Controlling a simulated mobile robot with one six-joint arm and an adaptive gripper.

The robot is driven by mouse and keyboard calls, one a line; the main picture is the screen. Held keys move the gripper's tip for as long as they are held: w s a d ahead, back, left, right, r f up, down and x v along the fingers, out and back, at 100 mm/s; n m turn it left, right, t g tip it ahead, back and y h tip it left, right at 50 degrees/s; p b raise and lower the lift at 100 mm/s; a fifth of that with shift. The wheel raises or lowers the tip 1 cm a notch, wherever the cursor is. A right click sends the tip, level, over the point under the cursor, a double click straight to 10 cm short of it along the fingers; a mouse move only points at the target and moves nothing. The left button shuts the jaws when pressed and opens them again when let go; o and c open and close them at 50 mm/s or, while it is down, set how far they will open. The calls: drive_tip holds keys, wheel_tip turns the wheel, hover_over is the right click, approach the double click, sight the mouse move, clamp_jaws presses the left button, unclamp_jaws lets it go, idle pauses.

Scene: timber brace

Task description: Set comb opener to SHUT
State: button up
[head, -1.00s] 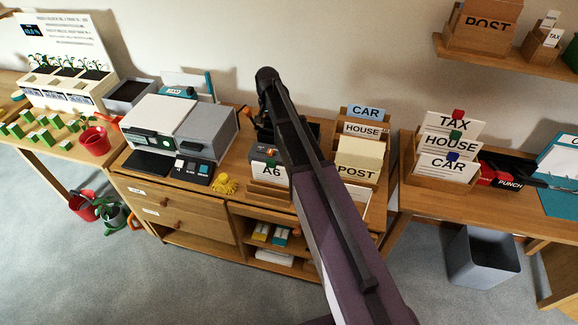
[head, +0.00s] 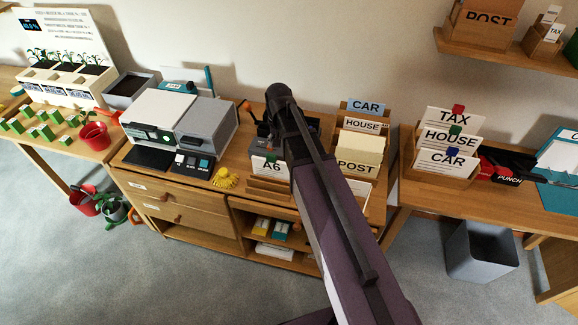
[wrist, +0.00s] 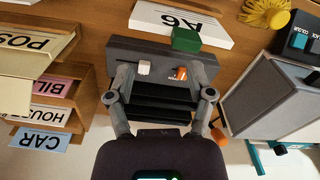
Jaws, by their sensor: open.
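A dark grey binding machine (wrist: 120,50) stands on the wooden desk, and part of it shows in the head view (head: 262,150). In the wrist view its front panel carries a white knob (wrist: 144,67) and an orange knob (wrist: 180,73). I cannot tell which is the comb opener, nor read any SHUT mark. A handle with an orange end (wrist: 218,135) sticks out at its side. My gripper (wrist: 161,80) is open over the machine, fingers on either side of the two knobs, with nothing between them that I can see it hold. In the head view my arm hides the gripper.
An A6 card (wrist: 182,22) with a green clip (wrist: 187,39) stands close by the machine. Card racks (wrist: 72,95) stand at one side, and a grey box device (wrist: 270,100) at the other. A yellow object (wrist: 266,12) lies on the desk.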

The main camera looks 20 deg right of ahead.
drive_tip(key=s+n, duration=0.2)
drive_tip(key=s, duration=0.8)
drive_tip(key=shift+d+f, duration=0.1)
drive_tip(key=w+a+m, duration=0.1)
drive_tip(key=w+m, duration=0.4)
drive_tip(key=w, duration=1.8)
drive_tip(key=shift+w+r, duration=0.2)
drive_tip(key=shift+w, duration=0.05)
drive_tip(key=shift+f, duration=0.2)
wheel_tip(320, 180, down, 13)
drive_tip(key=b, duration=1.3)
drive_tip(key=shift+f+b, duration=0.2)
drive_tip(key=shift+b, duration=0.1)
clamp_jaws()
